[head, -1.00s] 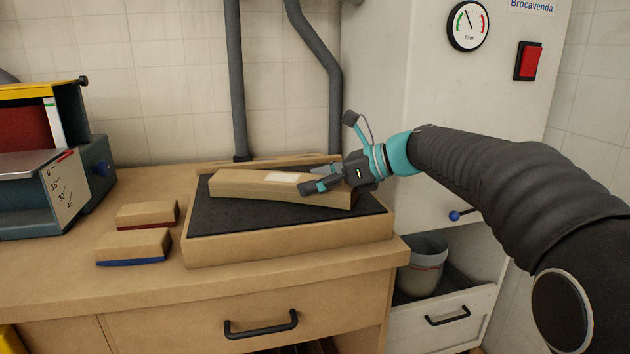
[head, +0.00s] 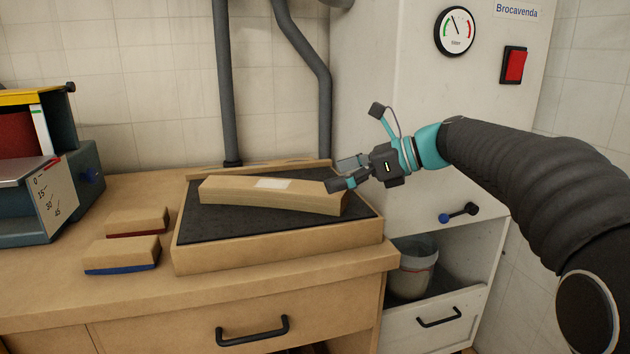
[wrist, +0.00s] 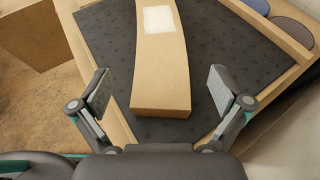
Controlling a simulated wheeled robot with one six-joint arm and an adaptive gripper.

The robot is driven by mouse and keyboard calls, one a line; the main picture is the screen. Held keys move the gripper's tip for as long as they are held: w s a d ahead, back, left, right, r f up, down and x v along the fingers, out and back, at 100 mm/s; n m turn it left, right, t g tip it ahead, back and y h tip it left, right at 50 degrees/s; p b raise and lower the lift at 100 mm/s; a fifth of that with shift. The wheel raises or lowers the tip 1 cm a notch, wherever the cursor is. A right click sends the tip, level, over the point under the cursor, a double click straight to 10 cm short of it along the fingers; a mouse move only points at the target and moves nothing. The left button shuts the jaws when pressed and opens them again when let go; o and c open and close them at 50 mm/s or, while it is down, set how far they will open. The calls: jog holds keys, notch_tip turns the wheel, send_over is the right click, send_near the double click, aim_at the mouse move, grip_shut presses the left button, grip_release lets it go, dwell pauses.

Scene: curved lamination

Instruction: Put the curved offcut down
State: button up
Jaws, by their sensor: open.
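The curved offcut (head: 235,193) is a pale, gently bent wooden block with a white label on top. It lies on the dark mat of a wood-framed tray (head: 280,252) on the bench. In the wrist view the offcut (wrist: 160,75) runs away from me, its near end lying between and ahead of my fingers. My gripper (head: 347,172) is open and empty at the right end of the offcut. In the wrist view a gap shows between the offcut and each finger of my gripper (wrist: 170,95).
Two sanding blocks, one red-edged (head: 137,222) and one blue-edged (head: 122,255), lie left of the tray. A machine with an angle scale (head: 55,195) stands farther left. A white cabinet (head: 400,60) rises at the right, with a bucket (head: 412,275) below.

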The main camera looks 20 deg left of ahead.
jog(key=v, duration=0.5)
jog(key=s+d+f+n+t+h, duration=0.2)
jog(key=s+d+f+n+h, duration=0.4)
jog(key=s+d+f+n, duration=0.3)
jog(key=s+d+f+n+t+h, duration=0.3)
jog(key=s+d+f+n+h, duration=0.4)
jog(key=s+d+f, duration=0.6)
jog(key=shift+s+d+n+t+h, duration=0.3)
jog(key=shift+s+d+n, duration=0.7)
jog(key=shift+s, duration=1.8)
